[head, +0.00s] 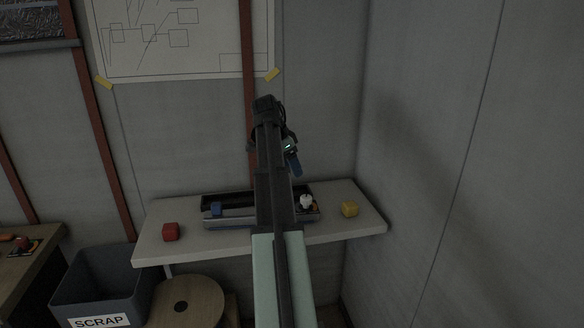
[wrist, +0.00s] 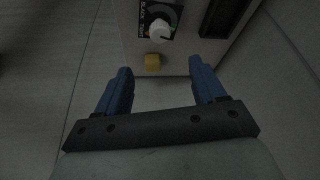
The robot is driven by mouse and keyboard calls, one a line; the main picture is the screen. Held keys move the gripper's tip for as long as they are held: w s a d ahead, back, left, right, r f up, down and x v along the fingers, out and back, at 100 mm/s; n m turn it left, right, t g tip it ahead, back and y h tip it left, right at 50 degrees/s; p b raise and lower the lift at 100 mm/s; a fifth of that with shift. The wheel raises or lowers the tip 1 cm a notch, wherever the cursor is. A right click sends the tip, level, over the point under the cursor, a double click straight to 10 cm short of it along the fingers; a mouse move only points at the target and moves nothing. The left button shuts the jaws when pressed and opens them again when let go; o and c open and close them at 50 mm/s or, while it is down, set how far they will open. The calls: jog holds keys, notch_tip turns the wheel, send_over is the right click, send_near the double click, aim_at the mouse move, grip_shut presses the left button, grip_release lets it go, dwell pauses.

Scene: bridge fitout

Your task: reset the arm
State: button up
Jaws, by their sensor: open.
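My arm rises in the middle of the head view, and my gripper (head: 293,162) hangs over the shelf, with one blue finger showing. In the wrist view my gripper (wrist: 160,68) has its two blue fingers wide apart with nothing held between them. A yellow cube (wrist: 152,62) shows beyond the fingertips, and it sits on the right part of the shelf in the head view (head: 349,209).
A pale wall shelf (head: 160,252) carries a red cube (head: 171,232) and a dark tray-like unit (head: 240,222) with a white knob (head: 306,201), partly hidden by my arm. A bin labelled SCRAP (head: 75,285) and a round wooden drum (head: 190,305) stand below left. Walls close the back and right.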

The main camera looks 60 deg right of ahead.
dwell(0.4)
jog(key=w+a+f+n+t+y, duration=0.1)
jog(key=w+a+f+n, duration=0.2)
jog(key=a+f+n, duration=0.85)
jog(key=w+a+f+n+t+y, duration=0.1)
jog(key=w+a+f+n, duration=0.3)
jog(key=a+f, duration=1.35)
jog(key=s+a+f+n+g+y, duration=0.1)
jog(key=s+a+f+n, duration=0.1)
jog(key=a+f, duration=0.7)
jog(key=s+a+f+n+g+y, duration=0.15)
jog(key=a+f, duration=0.35)
jog(key=f, duration=0.7)
jog(key=s+a+f+n+g, duration=0.2)
jog(key=s+a+f, duration=0.5)
jog(key=s+f, duration=0.2)
jog(key=s+a+f+n+g, duration=0.2)
jog(key=s+a+f, duration=0.6)
jog(key=s, duration=0.6)
jog(key=shift+f+n+h, duration=0.35)
jog(key=shift+f+n, duration=0.25)
